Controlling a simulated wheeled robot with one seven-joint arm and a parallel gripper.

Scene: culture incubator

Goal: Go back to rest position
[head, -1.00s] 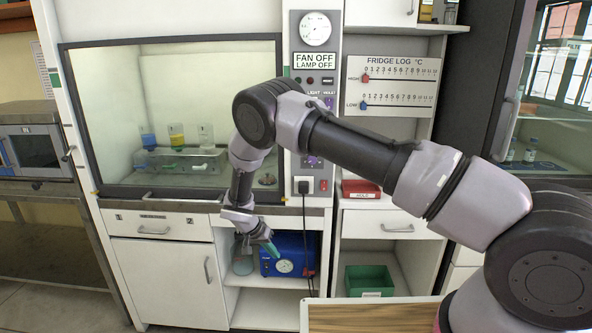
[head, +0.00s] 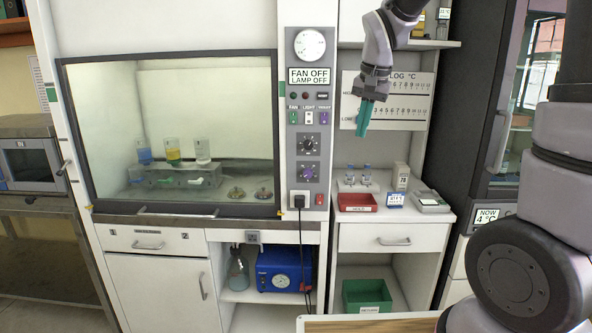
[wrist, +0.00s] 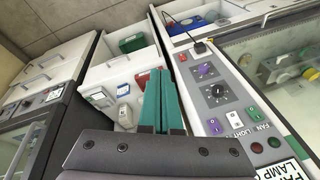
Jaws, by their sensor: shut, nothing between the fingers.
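My gripper (head: 364,118) hangs in the upper middle right of the head view, fingers pointing down, in front of the fridge log board (head: 416,100). Its teal fingers are shut together with nothing between them. In the wrist view the shut fingers (wrist: 163,103) point toward the counter with the red tray. My upper arm rises at the right of the head view, and part of the arm is out of the picture at the top.
The fume hood (head: 170,58) stands left with its control panel (head: 309,110). A red tray (head: 357,208), small vials (head: 367,174) and a box (head: 400,176) stand on the counter below my gripper. A green bin (head: 367,294) is underneath. The dark fridge (head: 484,120) is right.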

